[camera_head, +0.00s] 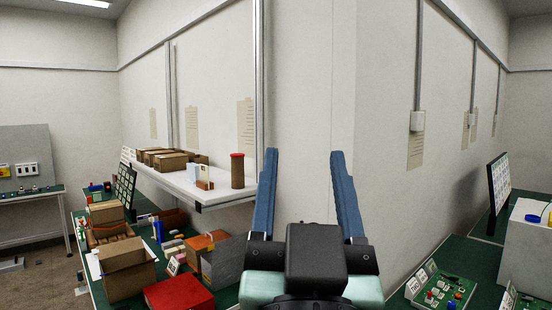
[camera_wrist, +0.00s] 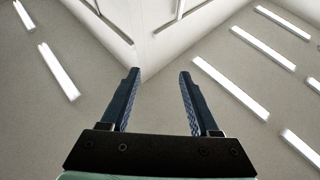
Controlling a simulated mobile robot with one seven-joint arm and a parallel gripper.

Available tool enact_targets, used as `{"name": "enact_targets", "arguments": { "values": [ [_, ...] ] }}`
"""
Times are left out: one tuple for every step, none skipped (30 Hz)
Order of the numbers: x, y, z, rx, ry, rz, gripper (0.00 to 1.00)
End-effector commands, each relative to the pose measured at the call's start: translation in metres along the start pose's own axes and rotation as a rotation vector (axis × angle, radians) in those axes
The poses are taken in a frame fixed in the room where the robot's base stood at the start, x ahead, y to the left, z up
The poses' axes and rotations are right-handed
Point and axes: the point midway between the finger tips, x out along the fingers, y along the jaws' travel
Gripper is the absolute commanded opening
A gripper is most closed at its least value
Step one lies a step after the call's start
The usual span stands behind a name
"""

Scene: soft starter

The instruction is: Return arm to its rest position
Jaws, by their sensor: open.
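My gripper (camera_head: 305,195) is raised in the middle of the head view, in front of the white wall corner. Its two blue fingers point up and stand apart with nothing between them. In the wrist view my gripper (camera_wrist: 158,85) also shows open and empty, with the ceiling and the tops of the walls behind it. Only the end of my arm shows in the head view; the rest of it is hidden.
A white shelf (camera_head: 215,196) with cardboard boxes and a brown cylinder (camera_head: 237,172) is left of my gripper. Below it, a green bench holds open cartons (camera_head: 127,270), a red box (camera_head: 179,294) and a grey box (camera_head: 226,266). Another green bench (camera_head: 450,262) is at the right.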

Motion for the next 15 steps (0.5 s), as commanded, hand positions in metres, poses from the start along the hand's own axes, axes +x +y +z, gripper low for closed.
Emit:
{"name": "enact_targets", "arguments": {
  "values": [
    [-0.004, -0.012, -0.031, -0.002, 0.088, -0.024, 0.62],
    [-0.006, -0.016, -0.044, -0.005, 0.129, -0.033, 0.62],
    [-0.01, -0.021, -0.06, -0.008, 0.175, -0.042, 0.62],
    [-0.013, -0.024, -0.069, -0.008, 0.202, -0.048, 0.62],
    [-0.014, -0.026, -0.076, -0.009, 0.224, -0.052, 0.62],
    [-0.016, -0.027, -0.083, -0.011, 0.244, -0.055, 0.62],
    [-0.018, -0.028, -0.086, -0.012, 0.255, -0.056, 0.62],
    [-0.018, -0.029, -0.088, -0.012, 0.262, -0.057, 0.62],
    [-0.019, -0.029, -0.089, -0.012, 0.266, -0.058, 0.62],
    [-0.019, -0.029, -0.089, -0.013, 0.266, -0.058, 0.62],
    [-0.019, -0.029, -0.089, -0.013, 0.265, -0.058, 0.62],
    [-0.018, -0.029, -0.089, -0.013, 0.264, -0.057, 0.62],
    [-0.018, -0.029, -0.088, -0.012, 0.264, -0.057, 0.62],
    [-0.018, -0.029, -0.088, -0.012, 0.263, -0.057, 0.62],
    [-0.018, -0.029, -0.088, -0.012, 0.262, -0.057, 0.62]
  ]
}}
